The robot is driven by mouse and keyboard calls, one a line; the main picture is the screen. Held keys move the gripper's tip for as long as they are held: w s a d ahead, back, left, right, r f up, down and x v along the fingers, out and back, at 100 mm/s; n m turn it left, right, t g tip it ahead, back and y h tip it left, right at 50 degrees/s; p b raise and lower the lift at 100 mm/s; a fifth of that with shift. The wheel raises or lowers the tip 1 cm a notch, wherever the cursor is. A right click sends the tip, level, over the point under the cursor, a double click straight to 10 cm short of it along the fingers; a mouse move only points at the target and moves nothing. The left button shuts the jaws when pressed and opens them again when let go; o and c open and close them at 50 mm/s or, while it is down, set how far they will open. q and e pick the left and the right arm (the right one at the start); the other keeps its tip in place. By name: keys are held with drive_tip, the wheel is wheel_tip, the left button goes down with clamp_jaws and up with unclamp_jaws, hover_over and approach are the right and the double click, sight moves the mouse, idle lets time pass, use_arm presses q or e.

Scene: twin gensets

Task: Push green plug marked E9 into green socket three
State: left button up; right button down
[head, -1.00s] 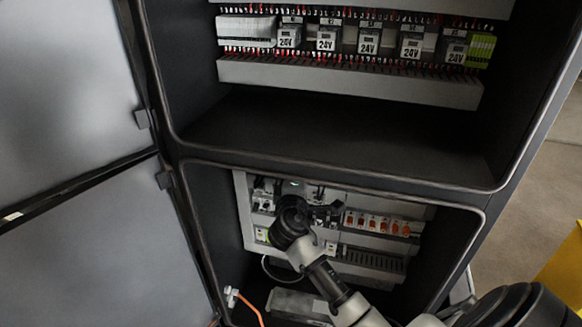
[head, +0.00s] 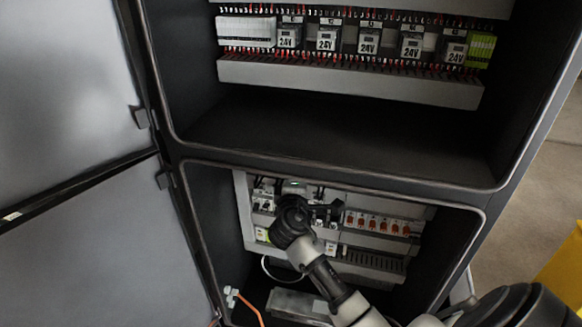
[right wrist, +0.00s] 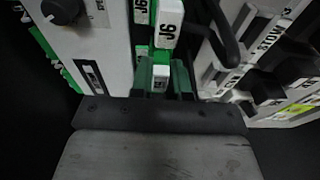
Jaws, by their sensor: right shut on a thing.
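My right gripper (right wrist: 161,82) is shut on a small green plug with a white face (right wrist: 160,73), low in the middle of the right wrist view. Its marking is too small to read. Just beyond it are green parts with white labels (right wrist: 169,22); I cannot tell which is socket three or how far the plug is in. In the head view my right arm reaches into the lower cabinet bay, and its dark wrist hides the plug and most of the socket area. My left gripper is out of view.
The lower bay's frame (head: 330,178) surrounds my arm closely. Red-orange switches (head: 372,222) sit right of my wrist. A grey box (head: 297,304) and an orange cable (head: 250,308) are below. Cabinet doors (head: 95,240) stand open at left. The upper bay holds several 24V modules (head: 368,42).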

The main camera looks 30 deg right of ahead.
drive_tip(key=c, duration=1)
unclamp_jaws()
